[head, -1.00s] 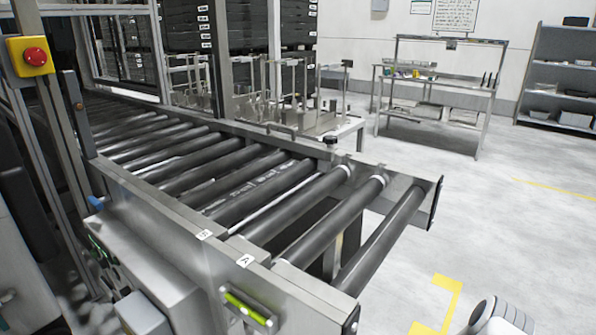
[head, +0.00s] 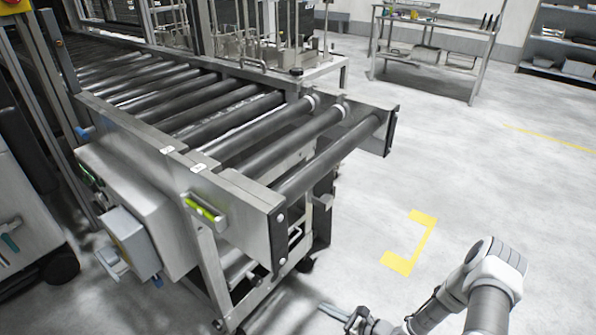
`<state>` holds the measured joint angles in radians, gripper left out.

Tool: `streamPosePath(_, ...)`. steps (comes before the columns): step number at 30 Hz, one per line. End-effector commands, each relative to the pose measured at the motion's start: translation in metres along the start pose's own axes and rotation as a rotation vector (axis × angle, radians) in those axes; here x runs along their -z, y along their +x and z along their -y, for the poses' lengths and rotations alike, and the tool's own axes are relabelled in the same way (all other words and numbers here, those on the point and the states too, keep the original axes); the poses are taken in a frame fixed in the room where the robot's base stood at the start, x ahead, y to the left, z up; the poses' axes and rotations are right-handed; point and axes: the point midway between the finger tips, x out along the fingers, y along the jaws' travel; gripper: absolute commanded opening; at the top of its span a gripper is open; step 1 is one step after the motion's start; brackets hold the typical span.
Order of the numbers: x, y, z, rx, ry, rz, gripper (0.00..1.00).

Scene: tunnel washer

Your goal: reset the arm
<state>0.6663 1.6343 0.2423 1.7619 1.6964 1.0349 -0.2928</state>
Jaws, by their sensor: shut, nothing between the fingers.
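My arm (head: 480,280) enters at the bottom right of the head view, white and grey. It bends down and left to my gripper (head: 335,312) at the bottom edge. My gripper is shut and holds nothing that I can see. It is low over the floor, just right of the conveyor's foot in the picture and apart from the rollers. The lower part of the wrist is cut off by the frame edge.
A roller conveyor (head: 190,178) fills the left, its end plate (head: 392,130) jutting out. A steel workbench (head: 430,55) and a grey shelf (head: 560,45) stand behind. Yellow floor marks (head: 415,245) lie right of the conveyor. The floor (head: 500,180) there is clear.

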Motion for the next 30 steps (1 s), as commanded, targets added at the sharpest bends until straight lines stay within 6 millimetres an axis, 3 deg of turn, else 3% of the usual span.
streamPosePath(2,-0.008,-0.001,0.003,-0.012,-0.022,0.001,0.0)
streamPosePath(14,-0.123,-0.025,0.015,-0.282,-0.401,-0.023,0.0)
streamPosePath(21,-0.195,-0.049,0.005,-0.46,-0.66,-0.071,0.0)
streamPosePath(30,-0.271,-0.087,-0.019,-0.655,-0.977,-0.163,0.0)
